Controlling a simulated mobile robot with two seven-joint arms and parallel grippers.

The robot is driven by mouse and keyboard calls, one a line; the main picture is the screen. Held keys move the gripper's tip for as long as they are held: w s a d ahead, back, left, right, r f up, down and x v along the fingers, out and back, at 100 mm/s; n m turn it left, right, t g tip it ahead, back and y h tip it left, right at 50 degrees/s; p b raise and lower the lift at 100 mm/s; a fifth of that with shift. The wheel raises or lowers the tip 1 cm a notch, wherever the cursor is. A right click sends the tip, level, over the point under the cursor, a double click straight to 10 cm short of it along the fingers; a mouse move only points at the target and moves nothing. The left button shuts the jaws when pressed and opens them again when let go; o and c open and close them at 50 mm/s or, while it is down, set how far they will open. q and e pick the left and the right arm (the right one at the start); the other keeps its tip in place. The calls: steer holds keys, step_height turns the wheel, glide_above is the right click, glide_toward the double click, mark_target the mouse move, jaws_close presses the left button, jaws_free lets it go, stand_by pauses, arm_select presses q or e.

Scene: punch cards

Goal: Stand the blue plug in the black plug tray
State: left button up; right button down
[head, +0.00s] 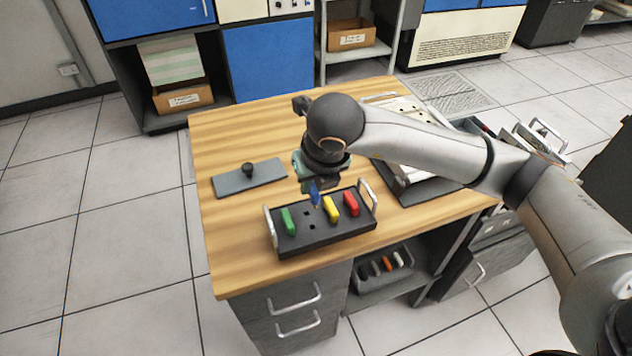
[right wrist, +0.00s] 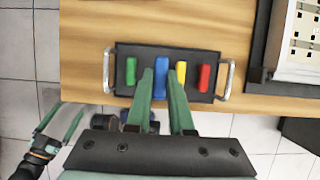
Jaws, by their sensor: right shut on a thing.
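The black plug tray (head: 322,233) lies near the table's front edge, with a metal handle at each end. A green plug (head: 288,222), a yellow plug (head: 330,209) and a red plug (head: 351,204) stand in it. My right gripper (head: 314,188) is shut on the blue plug (head: 315,196) and points down over the tray. The blue plug is upright, between the green and yellow plugs, and appears just above the tray. Bare holes show below it. In the right wrist view the blue plug (right wrist: 161,78) sits between the green fingers. My left gripper (right wrist: 62,122) is open and empty there, off the table.
A grey plate with a black knob (head: 249,178) lies left of the tray on the wooden table (head: 230,240). A dark tray with a pale panel (head: 405,190) is to the right, under my right arm.

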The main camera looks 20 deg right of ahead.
arm_select(q)
steer(key=shift+a+f, duration=0.1)
steer(key=shift+a, duration=0.15)
arm_select(e)
steer(key=shift+a+f, duration=0.25)
steer(key=shift+a, duration=0.05)
steer(key=b, duration=0.2)
glide_above(308, 217)
steer(key=s, duration=0.1)
steer(key=shift+s+f, duration=0.2)
steer(key=shift+f, duration=1.95)
steer(key=shift+f+b, duration=0.35)
arm_select(q)
steer(key=shift+w+d+f+h, duration=0.3)
steer(key=shift+w+d+f, duration=0.25)
steer(key=shift+d, duration=0.15)
steer(key=shift+s+f, duration=0.1)
steer(key=shift+f, duration=0.15)
arm_select(e)
steer(key=shift+f, duration=0.15)
steer(key=shift+f+b, duration=0.15)
steer(key=shift+b, duration=0.25)
arm_select(q)
steer(key=shift+s+f, duration=0.15)
steer(key=shift+f, duration=0.3)
steer(key=shift+f+b, duration=1.2)
steer(key=shift+b, duration=0.15)
arm_select(e)
steer(key=shift+f, duration=1.1)
